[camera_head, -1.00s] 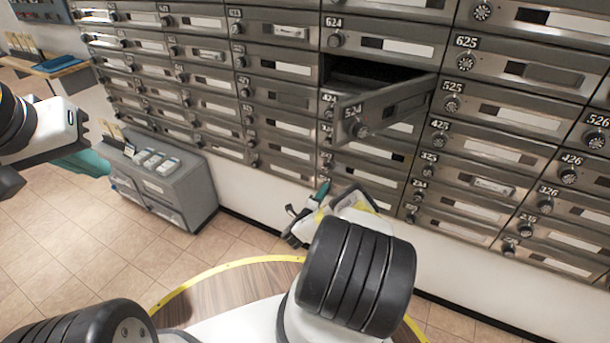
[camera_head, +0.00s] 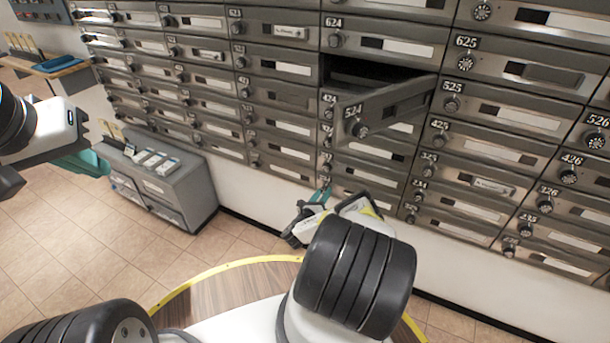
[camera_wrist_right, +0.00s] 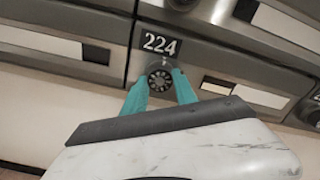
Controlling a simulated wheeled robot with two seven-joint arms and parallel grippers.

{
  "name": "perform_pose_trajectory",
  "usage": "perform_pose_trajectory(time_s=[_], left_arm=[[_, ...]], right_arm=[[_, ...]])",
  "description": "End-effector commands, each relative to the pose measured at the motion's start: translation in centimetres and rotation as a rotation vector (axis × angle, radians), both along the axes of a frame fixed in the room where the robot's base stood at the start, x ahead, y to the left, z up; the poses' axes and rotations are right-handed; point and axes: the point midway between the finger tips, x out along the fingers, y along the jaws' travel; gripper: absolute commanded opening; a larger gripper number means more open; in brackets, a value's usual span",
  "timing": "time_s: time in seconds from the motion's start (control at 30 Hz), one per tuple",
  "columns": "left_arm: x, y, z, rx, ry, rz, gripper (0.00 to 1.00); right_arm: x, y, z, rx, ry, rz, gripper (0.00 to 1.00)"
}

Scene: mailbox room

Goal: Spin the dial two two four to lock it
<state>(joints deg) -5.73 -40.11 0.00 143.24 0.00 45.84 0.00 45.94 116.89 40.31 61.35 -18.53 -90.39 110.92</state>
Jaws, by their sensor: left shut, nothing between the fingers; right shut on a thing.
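The mailbox with number plate 224 (camera_wrist_right: 160,43) fills the middle of the right wrist view, with its dark round dial (camera_wrist_right: 160,78) just below the plate. My right gripper (camera_wrist_right: 160,86) has its teal fingertips on either side of that dial and is shut on it. In the head view the right gripper (camera_head: 322,197) is at the lower mailbox rows, with most of the hand hidden behind my own arm. The 224 door lies in line with its neighbours. My left gripper (camera_head: 103,161) is shut and empty at the far left, away from the mailboxes.
The door of mailbox 524 (camera_head: 392,108) hangs open above my right gripper. A grey low cabinet (camera_head: 190,192) stands against the wall at left. A table (camera_head: 50,66) is at the far left. Tiled floor (camera_head: 90,235) is clear in front of the cabinet.

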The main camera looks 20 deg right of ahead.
Motion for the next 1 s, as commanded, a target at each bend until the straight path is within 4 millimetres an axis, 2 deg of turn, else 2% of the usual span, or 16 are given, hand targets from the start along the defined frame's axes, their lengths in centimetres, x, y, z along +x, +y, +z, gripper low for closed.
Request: perform_pose_trajectory(time_s=[0.5, 1.0], left_arm=[[0.0, 0.0, 0.0, 0.0, 0.0, 0.0, 0.0], [0.0, 0.0, 0.0, 0.0, 0.0, 0.0, 0.0]], right_arm=[[-0.03, 0.03, -0.07, 0.244, -0.281, 0.001, 0.0], [-0.01, 0.06, -0.05, 0.302, -0.351, 0.002, 0.0]])
